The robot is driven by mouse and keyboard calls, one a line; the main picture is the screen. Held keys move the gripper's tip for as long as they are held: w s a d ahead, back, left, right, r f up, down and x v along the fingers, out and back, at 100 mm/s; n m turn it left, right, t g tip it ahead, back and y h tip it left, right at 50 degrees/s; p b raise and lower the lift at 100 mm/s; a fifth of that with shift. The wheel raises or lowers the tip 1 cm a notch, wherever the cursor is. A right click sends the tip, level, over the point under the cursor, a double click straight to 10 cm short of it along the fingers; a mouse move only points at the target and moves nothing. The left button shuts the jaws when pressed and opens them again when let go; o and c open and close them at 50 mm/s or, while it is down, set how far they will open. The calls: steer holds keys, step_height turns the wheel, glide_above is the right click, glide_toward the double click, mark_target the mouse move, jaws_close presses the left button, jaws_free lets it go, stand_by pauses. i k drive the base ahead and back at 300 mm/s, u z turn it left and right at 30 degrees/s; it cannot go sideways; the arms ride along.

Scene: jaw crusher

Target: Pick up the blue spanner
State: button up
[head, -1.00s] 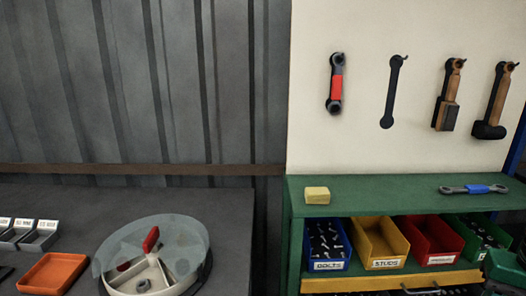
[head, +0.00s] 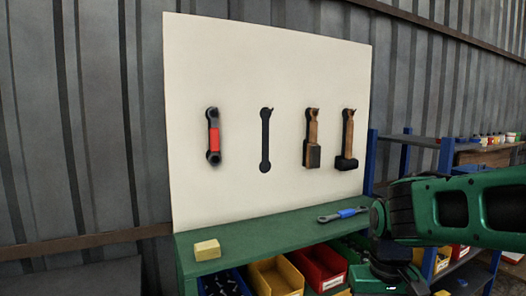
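The blue spanner (head: 350,212) lies flat on the green bench top, towards its right end. It has grey metal ends and a blue middle. Its right end is close to my green arm in the picture, and I cannot tell how far apart they are in depth. My arm comes in from the right edge and bends down in front of the bench. My gripper's fingers do not show, so I cannot see whether they are open or shut.
A white tool board (head: 240,75) stands behind the bench (head: 285,226). A red spanner (head: 213,138), a dark spanner-shaped outline (head: 265,140) and two wooden-handled tools are on it. A yellow block (head: 207,250) sits at the bench's left. Coloured bins are below. Blue shelving (head: 445,155) stands right.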

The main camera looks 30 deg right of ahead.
mark_target(350, 212)
steer(key=u, duration=0.05)
steer(key=k, duration=0.6)
steer(key=z, duration=0.6)
steer(key=i, duration=1.2)
steer(key=u, duration=0.35)
